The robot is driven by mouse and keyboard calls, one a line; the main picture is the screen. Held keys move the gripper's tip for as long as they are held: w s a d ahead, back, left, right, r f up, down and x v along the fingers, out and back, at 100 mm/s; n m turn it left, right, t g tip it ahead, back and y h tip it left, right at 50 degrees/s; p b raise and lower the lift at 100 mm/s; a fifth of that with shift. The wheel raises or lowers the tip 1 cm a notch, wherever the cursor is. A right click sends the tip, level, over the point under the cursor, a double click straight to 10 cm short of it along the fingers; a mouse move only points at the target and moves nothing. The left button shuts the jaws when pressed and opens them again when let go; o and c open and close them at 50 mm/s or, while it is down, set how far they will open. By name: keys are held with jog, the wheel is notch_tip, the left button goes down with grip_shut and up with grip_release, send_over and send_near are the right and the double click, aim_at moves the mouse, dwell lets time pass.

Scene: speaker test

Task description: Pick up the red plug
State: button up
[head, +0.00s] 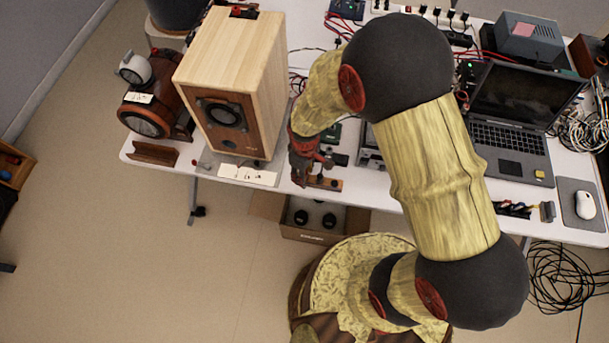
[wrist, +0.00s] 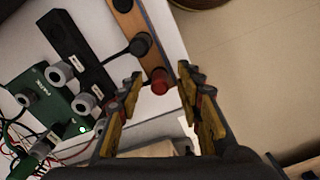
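The red plug (wrist: 160,82) is a small round red piece at the end of a narrow wooden strip (wrist: 126,18) on the table, shown in the wrist view. My gripper (wrist: 160,75) is open, with one finger on each side of the plug and a gap on both sides. How high the fingertips are above the plug I cannot tell. A black plug (wrist: 142,44) sits beside it on the strip. In the head view my gripper (head: 304,170) points down at the wooden strip (head: 329,185) near the table's front edge. I cannot make out the red plug there.
A large wooden speaker (head: 227,90) stands left of my gripper. A green box (wrist: 45,95) with grey knobs and a black strip (wrist: 68,38) lie left of the wooden strip. An open laptop (head: 510,120) and a mouse (head: 585,204) are at the right. An open cardboard box (head: 303,235) is below the table edge.

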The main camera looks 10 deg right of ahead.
jog(key=shift+c, duration=0.2)
grip_shut()
dwell(0.3)
jog(key=shift+r, duration=0.1)
jog(key=shift+w+r, duration=0.1)
jog(key=shift+r, duration=0.35)
notch_tip(320, 180, up, 2)
jog(key=shift+r+p, duration=0.1)
jog(key=shift+p, duration=0.6)
jog(key=s+d+r+p, duration=0.3)
jog(key=s+d+r, duration=0.3)
jog(key=s+r, duration=0.3)
jog(key=s, duration=0.4)
jog(key=shift+r+p, duration=0.3)
jog(key=shift+r, duration=0.1)
